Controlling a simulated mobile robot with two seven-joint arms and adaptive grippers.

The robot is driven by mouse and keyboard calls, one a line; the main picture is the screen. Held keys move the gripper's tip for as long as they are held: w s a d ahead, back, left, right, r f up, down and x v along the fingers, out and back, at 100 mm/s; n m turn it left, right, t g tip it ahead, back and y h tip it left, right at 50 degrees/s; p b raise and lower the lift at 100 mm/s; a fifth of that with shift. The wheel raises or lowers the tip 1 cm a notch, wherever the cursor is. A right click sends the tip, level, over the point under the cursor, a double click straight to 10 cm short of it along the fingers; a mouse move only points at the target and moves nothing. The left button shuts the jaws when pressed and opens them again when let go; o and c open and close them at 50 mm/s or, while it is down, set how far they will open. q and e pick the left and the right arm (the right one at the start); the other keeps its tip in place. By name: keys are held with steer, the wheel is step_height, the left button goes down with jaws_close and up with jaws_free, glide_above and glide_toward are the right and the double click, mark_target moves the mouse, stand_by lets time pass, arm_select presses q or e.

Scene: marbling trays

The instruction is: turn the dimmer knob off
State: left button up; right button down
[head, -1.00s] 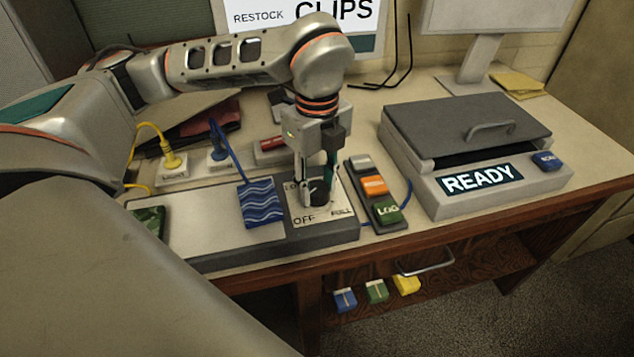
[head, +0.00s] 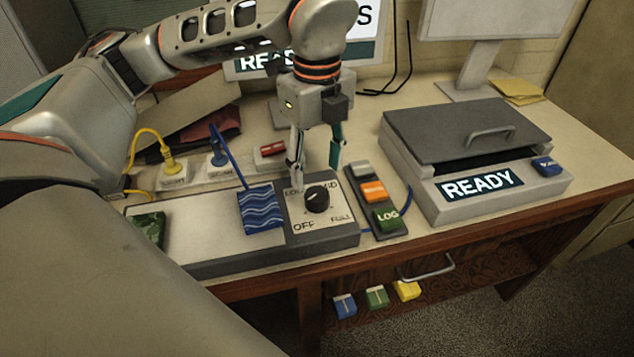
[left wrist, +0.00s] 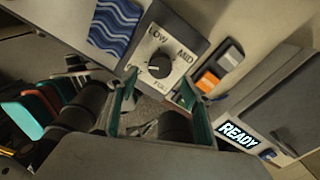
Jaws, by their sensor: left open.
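The black dimmer knob (head: 317,198) sits on a pale plate (head: 340,209) marked OFF, LOW, MID and FULL, at the right end of a grey panel. In the left wrist view the knob (left wrist: 160,63) shows whole; a small pale mark on it appears toward the OFF side, but it is too small to be sure. My left gripper (head: 315,168) is open and empty, above and behind the knob, apart from it. In the left wrist view its fingers (left wrist: 158,88) stand spread. My right gripper is not in view.
A wavy blue tile (head: 261,209) lies left of the plate. A button strip (head: 374,191) with a green LOG button is close on the right. Beyond it is a grey lidded box (head: 440,205) with a READY display. Cords and sockets (head: 172,176) are behind left.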

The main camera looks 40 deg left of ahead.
mark_target(317, 194)
arm_select(q)
step_height(317, 194, up, 6)
steer(key=shift+f, duration=0.15)
stand_by(0.4)
